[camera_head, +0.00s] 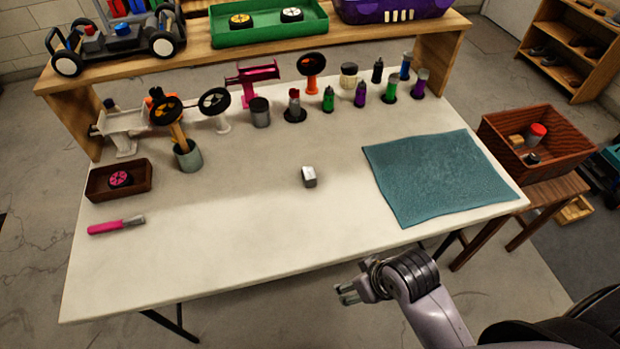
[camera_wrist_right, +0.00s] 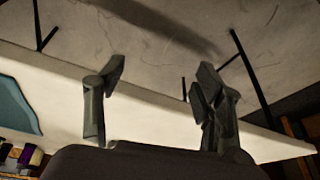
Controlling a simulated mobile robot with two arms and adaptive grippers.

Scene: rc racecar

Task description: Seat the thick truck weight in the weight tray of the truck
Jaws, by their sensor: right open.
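A small silver-grey block (camera_head: 309,177), which looks like the truck weight, stands alone near the middle of the white table in the head view. The truck (camera_head: 116,40) stands on the wooden shelf at the back left, with black wheels and red and blue parts. I cannot make out its weight tray. My right gripper (camera_head: 346,290) is open and empty, off the table's front edge, below and right of the block. Its two fingers also show apart in the right wrist view (camera_wrist_right: 160,78), with nothing between them. My left gripper is not in view.
A teal mat (camera_head: 440,175) covers the table's right part. Bottles, stands and a brush cup (camera_head: 188,157) line the back. A small brown box (camera_head: 118,180) and a pink-handled tool (camera_head: 115,225) lie left. A green tray (camera_head: 268,30) is on the shelf. The front middle is clear.

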